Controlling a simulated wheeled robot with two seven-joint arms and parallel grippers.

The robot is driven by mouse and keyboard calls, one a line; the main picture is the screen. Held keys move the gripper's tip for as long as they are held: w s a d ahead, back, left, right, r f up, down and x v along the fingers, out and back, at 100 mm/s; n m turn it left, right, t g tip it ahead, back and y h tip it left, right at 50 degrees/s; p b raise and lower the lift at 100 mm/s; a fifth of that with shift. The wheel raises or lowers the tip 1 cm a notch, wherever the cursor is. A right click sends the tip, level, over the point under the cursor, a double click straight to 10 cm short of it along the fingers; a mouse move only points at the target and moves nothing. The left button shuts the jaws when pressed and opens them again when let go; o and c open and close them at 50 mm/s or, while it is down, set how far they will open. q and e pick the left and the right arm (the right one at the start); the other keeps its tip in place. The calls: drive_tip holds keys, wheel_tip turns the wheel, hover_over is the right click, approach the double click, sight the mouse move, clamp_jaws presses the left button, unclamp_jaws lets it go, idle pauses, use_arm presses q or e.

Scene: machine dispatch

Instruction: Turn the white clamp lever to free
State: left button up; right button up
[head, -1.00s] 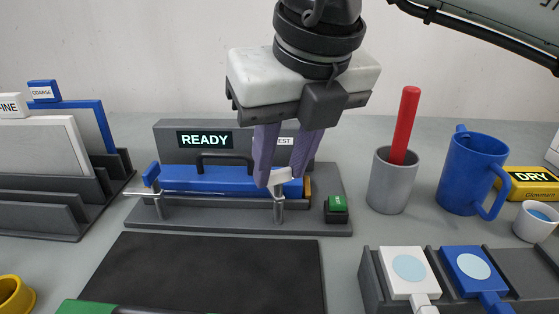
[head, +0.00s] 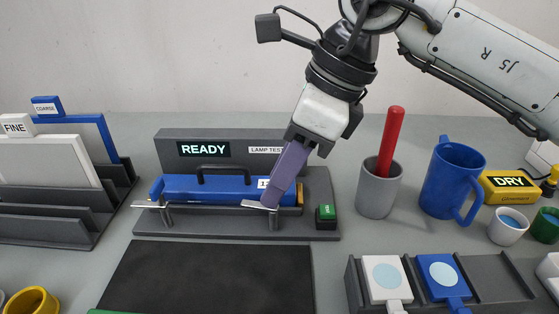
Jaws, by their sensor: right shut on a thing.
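The white clamp lever (head: 256,205) is at the right post of the grey fixture (head: 240,227), in front of the blue block (head: 225,188). It lies nearly level, its visible end pointing left. My right gripper (head: 271,203) reaches down at a tilt from the upper right, its purple fingers shut on the lever near the post. The fingers hide part of the lever and of the block's label. My left gripper is out of view.
The fixture's back panel reads READY (head: 203,149). A green button (head: 326,213) sits at its right corner. A grey cup (head: 379,188) with a red stick and a blue mug (head: 452,180) stand right. A dark mat (head: 210,275) lies in front.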

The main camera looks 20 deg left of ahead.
drive_tip(key=shift+w+n+g+p, duration=0.1)
drive_tip(key=shift+n+g+p, duration=0.3)
drive_tip(key=shift+n+p, duration=0.55)
drive_tip(key=shift+n, duration=0.25)
drive_tip(key=o, duration=1)
drive_tip(key=shift+o, duration=0.2)
drive_tip(key=v, duration=1)
drive_tip(key=shift+r, duration=0.2)
